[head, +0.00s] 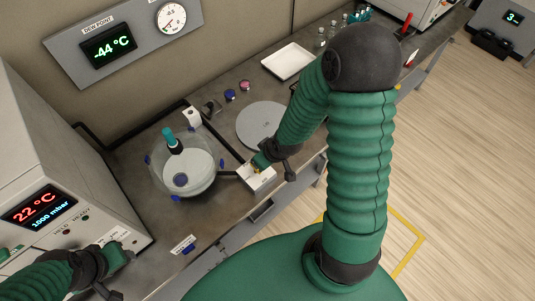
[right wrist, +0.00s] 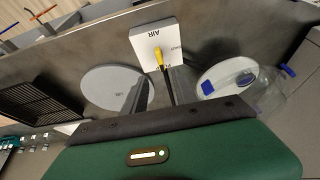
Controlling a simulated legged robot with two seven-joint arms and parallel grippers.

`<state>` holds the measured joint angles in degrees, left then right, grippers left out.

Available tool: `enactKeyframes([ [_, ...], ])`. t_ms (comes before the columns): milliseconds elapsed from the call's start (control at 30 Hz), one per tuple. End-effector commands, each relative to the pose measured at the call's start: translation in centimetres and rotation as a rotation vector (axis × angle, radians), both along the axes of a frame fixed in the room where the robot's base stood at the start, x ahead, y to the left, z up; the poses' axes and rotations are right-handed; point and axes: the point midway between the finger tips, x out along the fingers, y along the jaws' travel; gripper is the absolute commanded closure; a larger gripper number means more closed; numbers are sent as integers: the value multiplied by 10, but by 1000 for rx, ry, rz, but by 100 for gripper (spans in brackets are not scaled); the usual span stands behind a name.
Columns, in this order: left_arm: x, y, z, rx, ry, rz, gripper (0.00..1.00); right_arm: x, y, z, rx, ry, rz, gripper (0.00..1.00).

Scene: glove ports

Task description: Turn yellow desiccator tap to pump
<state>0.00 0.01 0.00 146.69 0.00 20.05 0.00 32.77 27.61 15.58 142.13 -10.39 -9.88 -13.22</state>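The yellow tap (right wrist: 159,57) is a small lever on a white block (right wrist: 142,42). The block's face reads AIR at one edge, with a smaller label at its right edge that I cannot read. In the head view the block (head: 262,181) sits at the bench's front edge, right of the glass desiccator (head: 183,170), with the tap mostly hidden by my gripper. My right gripper (right wrist: 158,77) is open, its grey fingers pointing at the block around the lever's near end; contact is unclear. My left gripper (head: 118,258) is by the lower-left instrument, its fingers unclear.
A grey round plate (head: 262,124) lies behind the block. A white tray (head: 288,61), small bottles (head: 320,38) and blue and pink caps (head: 244,85) stand farther back. The oven-like instrument (head: 40,170) fills the left. Dark tubing joins desiccator and block.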

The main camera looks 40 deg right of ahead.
Motion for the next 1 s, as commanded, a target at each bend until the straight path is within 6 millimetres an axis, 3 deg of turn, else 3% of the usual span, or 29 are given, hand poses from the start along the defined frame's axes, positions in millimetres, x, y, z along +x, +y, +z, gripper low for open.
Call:
enactKeyframes([
  [100, 0, 0, 17, 0, 0, 0, 53, -13, -3, 40, -3, -4, -5, 66],
  [233, 0, 0, 46, 0, -1, 0, 53, -20, -1, 60, 2, 4, 1, 66],
  [400, 0, 0, 58, 0, -1, 0, 53, -24, -2, 65, 1, 3, 0, 66],
  [867, 0, 0, 56, 0, 0, 0, 53, -25, -2, 62, 0, 1, 0, 66],
  [1000, 0, 0, 38, 0, -1, 0, 53, -25, 4, 53, -20, 26, 6, 66],
])
